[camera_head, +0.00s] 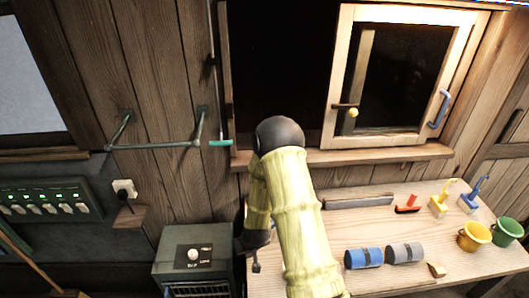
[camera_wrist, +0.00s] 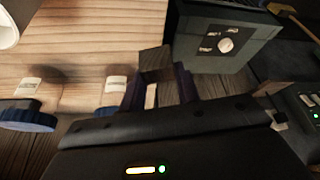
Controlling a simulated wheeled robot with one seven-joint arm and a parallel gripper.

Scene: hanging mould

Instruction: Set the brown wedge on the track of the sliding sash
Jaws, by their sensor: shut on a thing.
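My gripper (camera_wrist: 158,76) shows in the wrist view with its two dark fingers shut on a brown wedge (camera_wrist: 155,60), whose blocky end sticks out past the tips. The sliding sash (camera_head: 338,78), a pale wooden frame with a yellow knob and a blue handle, stands at the right of the window in the head view. The window's left part is a dark opening. The track (camera_head: 375,155) runs along the sill below; my arm covers part of it. My gripper is low by the table's left end, apart from the track. The head view does not show the held wedge clearly.
The wooden table (camera_head: 350,225) carries blue and grey rolls, a tan block (camera_head: 437,269), a red tool and yellow and green cups (camera_head: 475,236). A grey box (camera_head: 194,254) stands left of it. A green-tipped wall bracket (camera_head: 165,145) juts out left of the window.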

